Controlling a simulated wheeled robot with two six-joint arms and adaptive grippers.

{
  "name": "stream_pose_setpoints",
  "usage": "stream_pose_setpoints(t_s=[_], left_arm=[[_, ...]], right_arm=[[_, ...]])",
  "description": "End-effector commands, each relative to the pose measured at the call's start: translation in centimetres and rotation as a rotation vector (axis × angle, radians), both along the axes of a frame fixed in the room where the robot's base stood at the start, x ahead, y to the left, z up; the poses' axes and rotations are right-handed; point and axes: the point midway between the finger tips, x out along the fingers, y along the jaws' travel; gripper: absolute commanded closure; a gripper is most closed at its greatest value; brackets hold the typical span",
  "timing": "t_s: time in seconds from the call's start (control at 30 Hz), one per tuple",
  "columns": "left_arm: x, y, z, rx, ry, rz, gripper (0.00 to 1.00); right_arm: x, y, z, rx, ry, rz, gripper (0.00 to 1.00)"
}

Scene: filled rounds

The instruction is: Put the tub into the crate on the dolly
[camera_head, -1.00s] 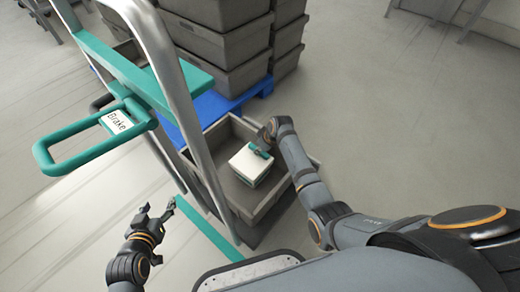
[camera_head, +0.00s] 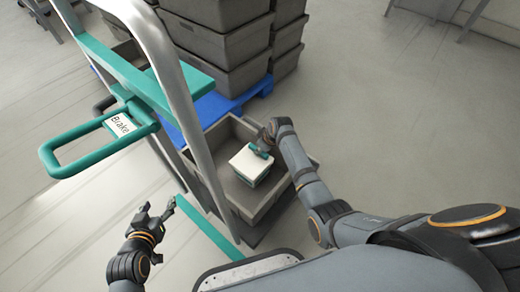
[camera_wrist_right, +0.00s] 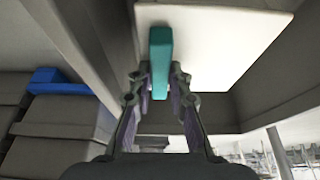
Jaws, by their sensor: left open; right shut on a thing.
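The white tub (camera_head: 250,166) has a teal handle on its top and is inside the grey crate (camera_head: 290,192) in the head view. My right gripper (camera_head: 262,148) is shut on the teal handle (camera_wrist_right: 160,60), with a finger on each side of it in the right wrist view. The white tub (camera_wrist_right: 220,40) fills the top of that view. Whether the tub touches the crate's floor cannot be told.
The dolly's upright metal frame (camera_head: 195,110) and teal bar stand left of the crate. A teal brake handle (camera_head: 95,150) juts out left. Stacked grey crates (camera_head: 225,45) stand on a blue pallet (camera_head: 215,105) behind. The floor to the right is clear.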

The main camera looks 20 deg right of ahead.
Motion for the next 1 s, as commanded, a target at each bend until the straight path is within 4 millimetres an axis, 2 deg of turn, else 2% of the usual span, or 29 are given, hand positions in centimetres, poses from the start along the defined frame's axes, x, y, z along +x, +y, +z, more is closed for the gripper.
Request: stream_pose_setpoints(t_s=[0.3,0.33,0.5,0.73,0.9,1.0], left_arm=[[0.00,0.00,0.11,0.000,0.000,0.000,0.37],[0.00,0.01,0.09,0.000,0.000,0.000,0.37],[0.00,0.01,0.09,0.000,0.000,0.000,0.37],[0.00,0.01,0.09,0.000,0.000,0.000,0.37],[0.00,0.01,0.09,0.000,0.000,0.000,0.37],[0.00,0.01,0.09,0.000,0.000,0.000,0.37]], right_arm=[[0.02,-0.01,-0.32,0.000,0.000,0.000,1.00],[0.03,0.00,-0.32,0.001,-0.001,0.000,0.78],[0.02,-0.01,-0.32,0.000,0.000,0.000,0.56],[0.00,-0.01,-0.35,0.000,0.000,0.000,0.54],[0.00,-0.01,-0.35,0.000,0.000,0.000,0.33],[0.01,-0.03,-0.34,-0.001,-0.001,0.000,0.33]])
